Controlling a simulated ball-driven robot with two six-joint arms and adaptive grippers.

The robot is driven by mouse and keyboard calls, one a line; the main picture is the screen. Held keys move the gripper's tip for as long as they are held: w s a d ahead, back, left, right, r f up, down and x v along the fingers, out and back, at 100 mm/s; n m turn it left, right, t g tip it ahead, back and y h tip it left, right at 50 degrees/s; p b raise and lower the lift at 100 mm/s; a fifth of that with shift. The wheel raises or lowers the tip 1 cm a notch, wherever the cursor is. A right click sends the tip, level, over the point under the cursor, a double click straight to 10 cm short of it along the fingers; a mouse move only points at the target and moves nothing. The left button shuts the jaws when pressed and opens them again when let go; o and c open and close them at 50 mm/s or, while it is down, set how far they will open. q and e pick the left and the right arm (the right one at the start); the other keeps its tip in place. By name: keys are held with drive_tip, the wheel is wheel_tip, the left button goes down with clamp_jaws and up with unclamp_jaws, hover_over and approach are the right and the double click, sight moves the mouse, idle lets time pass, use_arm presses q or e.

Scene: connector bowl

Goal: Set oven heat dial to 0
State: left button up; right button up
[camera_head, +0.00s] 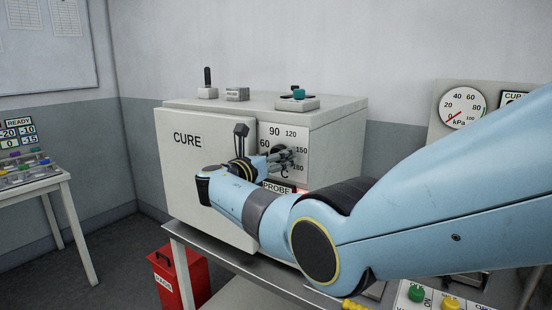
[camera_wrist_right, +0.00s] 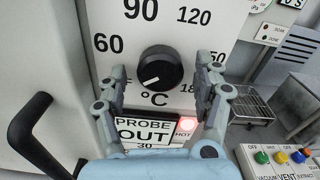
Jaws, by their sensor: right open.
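The black oven heat dial (camera_wrist_right: 160,67) sits on the white scale panel of the CURE oven (camera_head: 205,190). In the right wrist view its white pointer mark points to the lower left. The scale shows 60, 90, 120 and part of 150; the 0 mark is not visible. My right gripper (camera_wrist_right: 161,78) is open, with one finger on each side of the dial; I cannot tell whether they touch it. My left gripper is not in view.
Below the dial are a PROBE OUT label (camera_wrist_right: 144,130) and a lit red HOT lamp (camera_wrist_right: 186,125). A black door handle (camera_wrist_right: 38,135) stands out at the left. Small items sit on the oven top. A vent panel (camera_wrist_right: 280,160) with coloured knobs is at lower right.

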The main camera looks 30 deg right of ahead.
drive_tip(key=v, duration=1.1)
drive_tip(key=shift+a, duration=0.4)
drive_tip(key=shift+s+f, duration=0.1)
drive_tip(key=s+f+m+g+y+b, duration=0.1)
drive_tip(key=s+f+m+y+b, duration=0.15)
drive_tip(key=s+f, duration=0.95)
drive_tip(key=s+f+m+g+y+b, duration=0.15)
drive_tip(key=f+y+b, duration=0.25)
drive_tip(key=f, duration=1.8)
drive_tip(key=s+f+m+g+y+b, duration=0.1)
drive_tip(key=s+f+m+y+b, duration=0.25)
drive_tip(key=s+f, duration=0.9)
drive_tip(key=s+f+m+g+y+b, duration=0.1)
drive_tip(key=s+f+m+y+b, duration=0.2)
drive_tip(key=s+f+m, duration=0.5)
drive_tip(key=s+f+m+g+y+b, duration=0.1)
drive_tip(key=s+f+m+b, duration=0.5)
drive_tip(key=s+f, duration=1.4)
drive_tip(key=s+m+y, duration=0.1)
drive_tip(key=s+m, duration=0.2)
drive_tip(key=s, duration=0.3)
drive_tip(key=shift+d+f+y, duration=0.2)
drive_tip(key=shift+f+y, duration=0.1)
drive_tip(key=shift+y, duration=0.1)
drive_tip(key=shift+g, duration=0.35)
